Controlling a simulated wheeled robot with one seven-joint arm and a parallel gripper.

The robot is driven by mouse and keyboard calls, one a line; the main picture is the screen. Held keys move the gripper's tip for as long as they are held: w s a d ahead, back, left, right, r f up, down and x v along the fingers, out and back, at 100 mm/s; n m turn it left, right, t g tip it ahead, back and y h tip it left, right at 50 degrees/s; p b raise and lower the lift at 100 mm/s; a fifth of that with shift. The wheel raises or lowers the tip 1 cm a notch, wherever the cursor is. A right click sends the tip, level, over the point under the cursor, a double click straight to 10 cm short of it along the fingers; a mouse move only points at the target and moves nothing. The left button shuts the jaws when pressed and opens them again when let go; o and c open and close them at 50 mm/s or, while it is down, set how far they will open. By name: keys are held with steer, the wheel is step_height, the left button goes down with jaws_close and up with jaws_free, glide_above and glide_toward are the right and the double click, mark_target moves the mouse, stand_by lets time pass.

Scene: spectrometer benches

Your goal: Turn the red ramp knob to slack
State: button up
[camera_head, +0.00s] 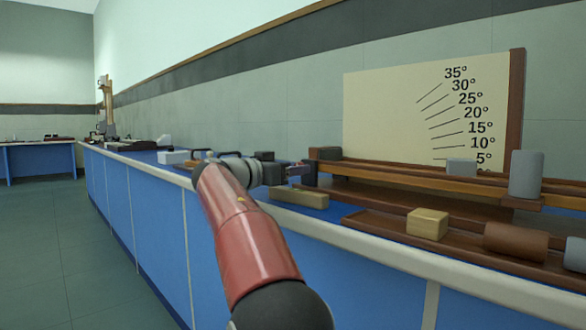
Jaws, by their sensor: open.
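The ramp is a long brown wooden rail (405,174) on the blue bench, in front of a cream board (395,115) marked with angles from 5° to 35°. My gripper (292,170) is at the left end of the ramp, at about the height of the rail. It is open, but its fingers are small and dark here. A small purplish-red part shows near the fingertips; I cannot tell whether it is the red ramp knob or whether my gripper touches it. My wrist and forearm cover part of the bench there.
A long tan block (299,197) lies below my gripper. More apparatus lines the bench at left; the floor (75,255) there is clear.

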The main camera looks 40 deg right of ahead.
steer(key=shift+d, duration=0.45)
steer(key=c, duration=0.9)
steer(key=shift+c, duration=0.2)
